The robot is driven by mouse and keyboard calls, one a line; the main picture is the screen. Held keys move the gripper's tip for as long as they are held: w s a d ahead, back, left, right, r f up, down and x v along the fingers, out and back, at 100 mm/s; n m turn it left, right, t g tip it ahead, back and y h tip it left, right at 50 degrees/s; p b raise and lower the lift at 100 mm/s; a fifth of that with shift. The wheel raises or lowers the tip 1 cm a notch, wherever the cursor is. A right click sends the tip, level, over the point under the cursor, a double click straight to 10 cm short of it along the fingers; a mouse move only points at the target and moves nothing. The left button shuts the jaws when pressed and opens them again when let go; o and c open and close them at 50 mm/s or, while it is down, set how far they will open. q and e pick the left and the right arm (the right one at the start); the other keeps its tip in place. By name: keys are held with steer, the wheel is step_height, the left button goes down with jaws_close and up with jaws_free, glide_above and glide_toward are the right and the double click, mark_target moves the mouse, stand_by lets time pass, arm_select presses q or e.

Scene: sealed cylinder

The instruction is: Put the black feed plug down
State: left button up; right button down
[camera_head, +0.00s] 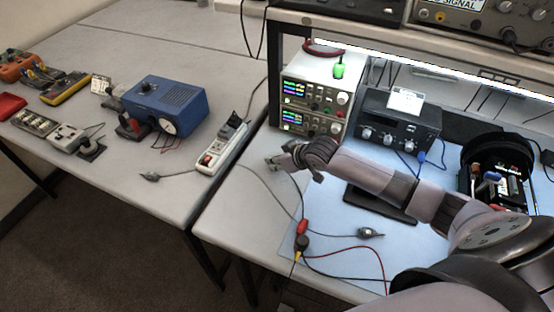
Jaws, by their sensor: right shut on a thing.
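My right arm reaches across the bench from the lower right. Its gripper (273,160) is at the bench's left part, just in front of the stacked power supply units and right of the white power strip (222,148). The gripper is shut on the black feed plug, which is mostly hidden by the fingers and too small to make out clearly. A thin cable runs on the bench near the gripper. My left gripper is not in view.
A black plug (235,120) sits at the strip's far end. The stacked supplies (312,105) stand behind the gripper. A blue box (166,104) is on the left table.

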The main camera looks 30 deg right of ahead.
steer(key=shift+s+f, duration=0.3)
steer(key=shift+f, duration=0.3)
steer(key=c, duration=1.7)
jaws_free()
steer(key=shift+f, duration=0.15)
steer(key=shift+o, duration=1.2)
steer(key=shift+w+a+f, duration=0.1)
steer(key=shift+f, duration=0.1)
steer(key=shift+r, duration=0.3)
steer(key=w+b+v, duration=0.1)
steer(key=v, duration=1.2)
steer(key=shift+r, duration=0.35)
